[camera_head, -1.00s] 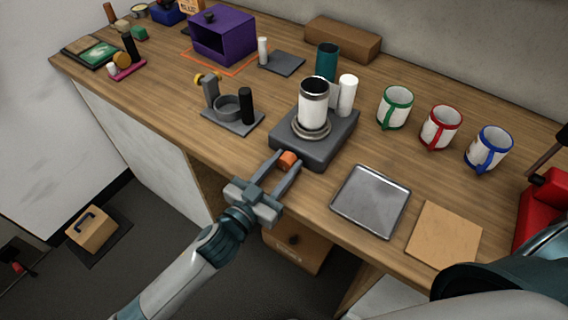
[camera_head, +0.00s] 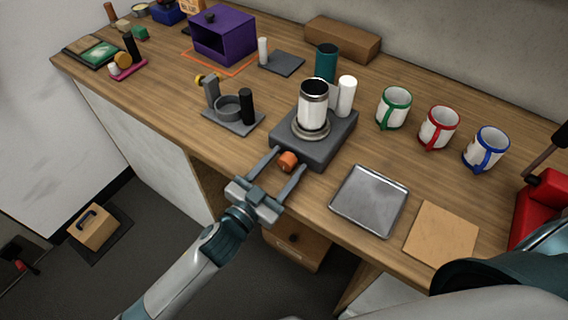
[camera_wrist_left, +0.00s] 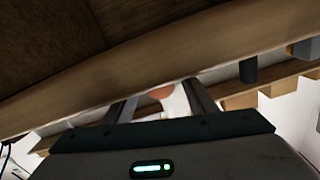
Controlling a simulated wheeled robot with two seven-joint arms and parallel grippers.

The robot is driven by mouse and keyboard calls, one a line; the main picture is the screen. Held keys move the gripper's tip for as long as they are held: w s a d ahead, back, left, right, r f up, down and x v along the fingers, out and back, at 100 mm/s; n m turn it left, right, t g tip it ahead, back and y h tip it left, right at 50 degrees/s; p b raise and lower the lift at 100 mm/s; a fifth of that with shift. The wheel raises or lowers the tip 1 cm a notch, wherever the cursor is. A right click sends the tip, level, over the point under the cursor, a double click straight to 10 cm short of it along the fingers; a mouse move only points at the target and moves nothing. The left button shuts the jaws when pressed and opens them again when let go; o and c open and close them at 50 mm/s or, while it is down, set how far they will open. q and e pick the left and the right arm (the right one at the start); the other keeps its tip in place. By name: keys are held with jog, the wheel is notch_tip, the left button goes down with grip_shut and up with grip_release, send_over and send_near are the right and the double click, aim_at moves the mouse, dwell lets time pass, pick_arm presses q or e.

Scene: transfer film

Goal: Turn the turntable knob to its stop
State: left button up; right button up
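The turntable (camera_head: 340,140) is a dark grey square block near the front edge of the wooden counter. A white tumbler (camera_head: 313,104) with a metal rim stands upright on its round plate (camera_head: 311,130). The orange knob (camera_head: 288,161) is on the block's front side. My left gripper (camera_head: 291,159) is open, its two fingers on either side of the knob with visible gaps. In the left wrist view the knob (camera_wrist_left: 161,91) shows partly between the spread fingers. The right gripper is not in view; part of my right arm shows at lower right.
A metal tray (camera_head: 369,201) and a tan square board (camera_head: 441,235) lie right of the turntable. Several mugs, a white cylinder (camera_head: 347,95) and a teal cup (camera_head: 326,62) stand behind. A grey fixture (camera_head: 233,116) stands to the left.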

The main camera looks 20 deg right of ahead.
aim_at(268, 186)
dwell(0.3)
pick_arm(q)
jog(key=shift+s+a+f, duration=0.1)
jog(key=shift+s+a, duration=0.25)
jog(key=shift+a, duration=0.15)
jog(key=b+v, duration=0.1)
jog(key=v, duration=0.4)
jog(key=shift+s+a+f+b, duration=0.1)
jog(key=shift+b, duration=0.25)
jog(key=b+v, duration=0.2)
jog(key=v, duration=0.9)
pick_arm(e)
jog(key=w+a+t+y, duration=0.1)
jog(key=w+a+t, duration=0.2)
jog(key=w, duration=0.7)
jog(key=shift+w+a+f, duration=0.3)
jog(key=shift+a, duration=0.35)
